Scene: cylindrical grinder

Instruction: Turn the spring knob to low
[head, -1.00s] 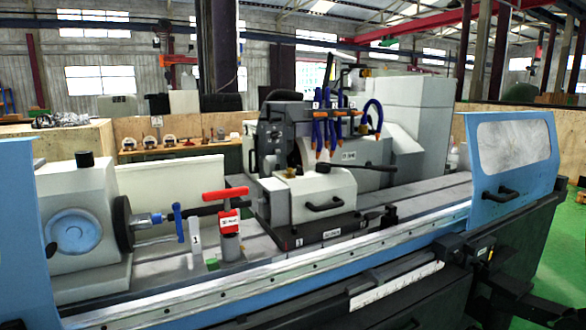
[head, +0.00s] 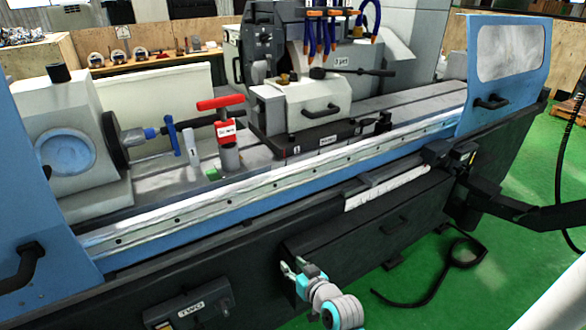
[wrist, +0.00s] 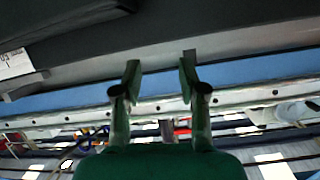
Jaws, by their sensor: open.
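No part labelled as a spring knob can be read. A small brass knob (head: 284,79) sits on top of the white tailstock-like block (head: 268,104) in the head view; I cannot tell if it is the spring knob. My gripper (head: 288,268) is low in front of the grinder's dark front panel, well below and in front of that block. In the wrist view my gripper (wrist: 160,72) shows two parted fingers with nothing between them. The brass knob cannot be made out in the wrist view.
A red-handled clamp (head: 225,130) and a blue-ended shaft (head: 172,133) stand left of the block. A black lever (head: 350,72) sticks out to its right. The blue right guard (head: 506,75) and the long rail (head: 280,178) border the bed.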

